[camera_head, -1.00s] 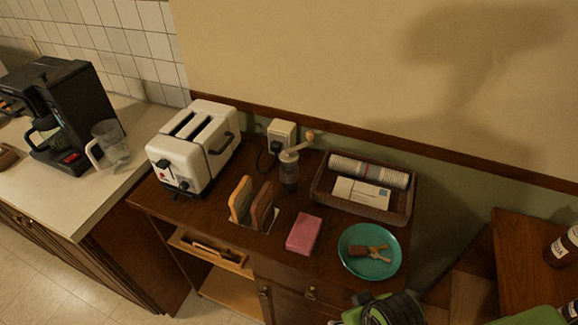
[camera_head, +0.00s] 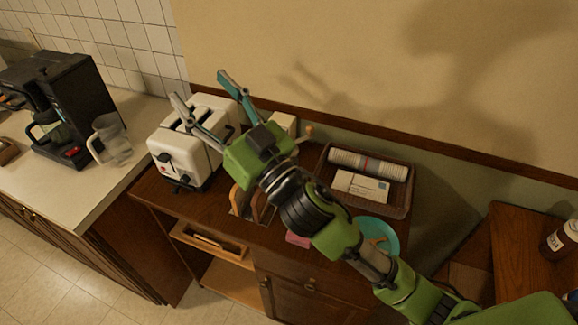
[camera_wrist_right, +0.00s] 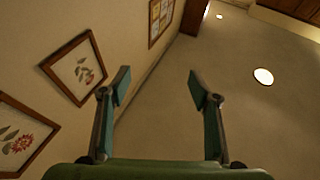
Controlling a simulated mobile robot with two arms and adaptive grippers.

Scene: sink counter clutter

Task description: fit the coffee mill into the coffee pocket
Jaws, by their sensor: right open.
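The coffee mill is mostly hidden behind my right arm in the head view; only its wooden crank knob (camera_head: 309,130) and a bit of crank show, between the toaster and the basket. My right gripper (camera_head: 200,88) is raised in front of the toaster, its two fingers spread and empty, pointing up. The right wrist view shows the same open fingers (camera_wrist_right: 159,82) with only wall and ceiling beyond. I cannot tell which place is the coffee pocket. My left gripper is not in view.
A white toaster (camera_head: 176,158) stands left of the arm. A wicker basket (camera_head: 372,206) holds a roll and an envelope. The teal plate (camera_head: 391,232) and pink block (camera_head: 297,240) are partly covered. A coffee maker (camera_head: 92,100) and glass jug (camera_head: 116,145) stand on the left counter.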

